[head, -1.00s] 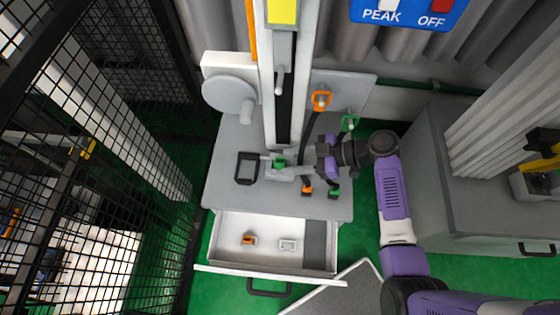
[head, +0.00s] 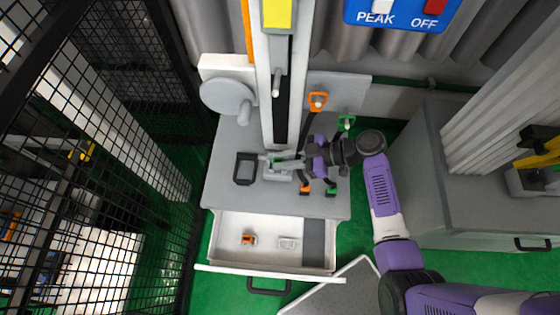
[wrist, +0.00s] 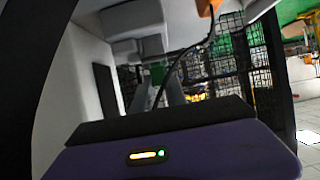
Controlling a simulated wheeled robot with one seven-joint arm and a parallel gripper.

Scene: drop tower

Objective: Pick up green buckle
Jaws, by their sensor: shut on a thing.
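My gripper (head: 279,160) reaches in from the right to the foot of the tower, above the grey table. Its grey fingers are shut on the green buckle, which they almost wholly hide in the head view. Another green clip (head: 346,122) hangs on the back plate, and a green-ended piece (head: 330,190) is on the table right of the tower.
The grey table (head: 225,185) carries a black frame (head: 245,168) left of the tower and an orange-ended piece (head: 305,188) at right. The open drawer (head: 222,243) holds an orange buckle (head: 248,239) and a white one (head: 288,243). An orange clip (head: 317,100) hangs behind.

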